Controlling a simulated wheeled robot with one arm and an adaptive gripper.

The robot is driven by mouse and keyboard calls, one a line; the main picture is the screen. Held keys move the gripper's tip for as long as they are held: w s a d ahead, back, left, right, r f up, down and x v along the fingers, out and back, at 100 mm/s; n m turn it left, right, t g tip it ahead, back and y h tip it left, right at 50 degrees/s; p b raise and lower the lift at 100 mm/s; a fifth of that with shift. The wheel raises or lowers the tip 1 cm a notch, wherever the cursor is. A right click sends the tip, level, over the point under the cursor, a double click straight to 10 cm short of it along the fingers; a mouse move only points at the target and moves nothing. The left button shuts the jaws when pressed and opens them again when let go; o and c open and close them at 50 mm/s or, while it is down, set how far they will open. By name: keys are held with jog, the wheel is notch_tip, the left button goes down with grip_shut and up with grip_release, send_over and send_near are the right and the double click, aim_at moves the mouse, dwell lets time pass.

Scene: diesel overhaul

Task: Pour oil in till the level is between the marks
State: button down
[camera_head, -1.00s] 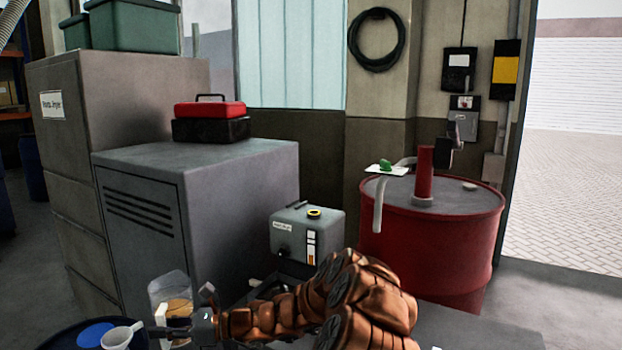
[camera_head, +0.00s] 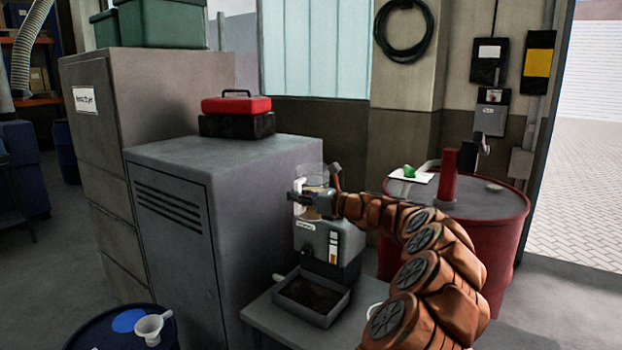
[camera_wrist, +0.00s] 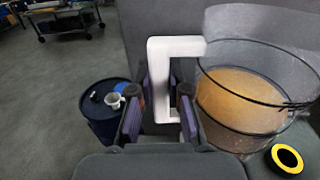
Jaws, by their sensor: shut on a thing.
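My gripper (camera_head: 318,203) is shut on the white handle (camera_wrist: 156,75) of a clear jug (camera_head: 316,177). The jug holds amber oil (camera_wrist: 240,105) in the wrist view. It is held above the grey tank (camera_head: 348,240) and looks roughly upright; no oil stream shows. The tank's filler opening with a yellow ring (camera_wrist: 287,158) lies below and to the right of the jug in the wrist view, apart from it. In the head view the jug and arm hide the opening. A sight gauge (camera_head: 333,247) is on the tank's front; its level against the marks is too small to read.
A black tray (camera_head: 343,307) sits on the bench before the tank. A grey cabinet (camera_head: 165,240) stands left, bearing a red toolbox (camera_head: 237,105). A red drum (camera_head: 500,235) stands right. A blue drum (camera_head: 100,335) with a white funnel (camera_head: 150,327) is at lower left.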

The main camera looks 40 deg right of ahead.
aim_at(309, 177)
jog(key=shift+m+t+h, duration=0.3)
jog(key=shift+m+h, duration=0.1)
jog(key=shift+h, duration=0.2)
jog(key=d+r, duration=0.1)
jog(key=s+d+r, duration=0.1)
jog(key=d+r, duration=0.1)
jog(key=shift+s+d, duration=0.15)
jog(key=shift+d, duration=0.1)
jog(key=shift+r+p, duration=0.25)
jog(key=shift+p, duration=0.15)
jog(key=m+p, duration=0.1)
jog(key=r+m+p, duration=0.1)
jog(key=shift+s+a+r+p, duration=0.15)
jog(key=shift+a+p, duration=0.1)
jog(key=shift+p, duration=0.1)
jog(key=shift+a+m+p, duration=0.15)
jog(key=shift+m+p, duration=0.25)
jog(key=shift+m, duration=0.3)
jog(key=shift+r+p, duration=0.2)
jog(key=shift+p, duration=0.25)
jog(key=shift+f, duration=0.1)
